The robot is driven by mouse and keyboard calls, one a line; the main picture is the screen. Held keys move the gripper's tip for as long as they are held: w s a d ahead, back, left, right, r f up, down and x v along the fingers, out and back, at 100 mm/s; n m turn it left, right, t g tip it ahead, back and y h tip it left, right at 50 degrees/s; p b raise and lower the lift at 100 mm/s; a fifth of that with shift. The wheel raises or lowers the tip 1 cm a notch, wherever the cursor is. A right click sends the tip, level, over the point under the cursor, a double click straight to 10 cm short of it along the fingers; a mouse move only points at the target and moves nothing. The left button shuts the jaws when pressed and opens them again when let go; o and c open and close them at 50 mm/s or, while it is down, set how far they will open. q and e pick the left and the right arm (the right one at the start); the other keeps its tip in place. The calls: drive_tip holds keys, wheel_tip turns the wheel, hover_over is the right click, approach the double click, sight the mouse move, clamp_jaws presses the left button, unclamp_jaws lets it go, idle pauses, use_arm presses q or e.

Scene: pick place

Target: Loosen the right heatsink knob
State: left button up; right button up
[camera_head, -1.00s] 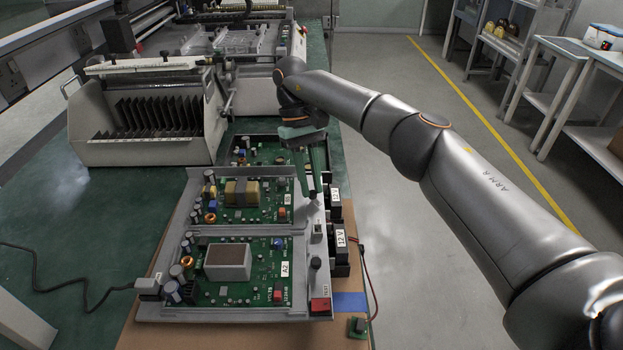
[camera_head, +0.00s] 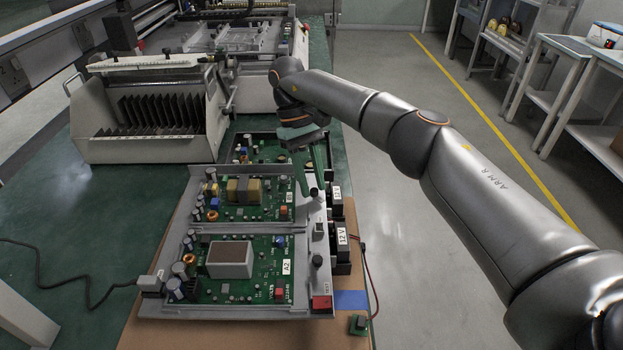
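A grey fixture (camera_head: 192,228) holds two green circuit boards, one behind the other. On its right rail are two small black knobs, a rear knob (camera_head: 314,192) and a front knob (camera_head: 317,261). I cannot tell for certain which one is the right heatsink knob. My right gripper (camera_head: 314,184) points down over the rear part of this rail. Its two green fingers are apart, with the rear knob at or just below their tips. I cannot tell whether they touch it. My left gripper is not in view.
Black modules with white labels (camera_head: 342,236) stand along the fixture's right side. A red switch (camera_head: 321,303) is at its front right corner. A grey rack with dark slots (camera_head: 150,150) stands at the back left. A small loose board (camera_head: 358,325) lies at the front right.

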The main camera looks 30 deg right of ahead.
drive_tip(key=shift+o, duration=1.2)
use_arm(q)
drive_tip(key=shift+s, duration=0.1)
use_arm(e)
drive_tip(key=shift+r, duration=0.15)
drive_tip(key=shift+r, duration=0.35)
wheel_tip(320, 180, up, 3)
drive_tip(key=shift+f+p, duration=0.15)
drive_tip(key=shift+p, duration=0.25)
use_arm(q)
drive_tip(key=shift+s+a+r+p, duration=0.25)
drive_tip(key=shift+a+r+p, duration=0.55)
drive_tip(key=shift+p, duration=0.3)
use_arm(e)
drive_tip(key=s+a+r, duration=0.6)
drive_tip(key=s+r, duration=0.3)
drive_tip(key=s, duration=0.3)
drive_tip(key=shift+s+r, duration=0.2)
drive_tip(key=shift+s, duration=0.15)
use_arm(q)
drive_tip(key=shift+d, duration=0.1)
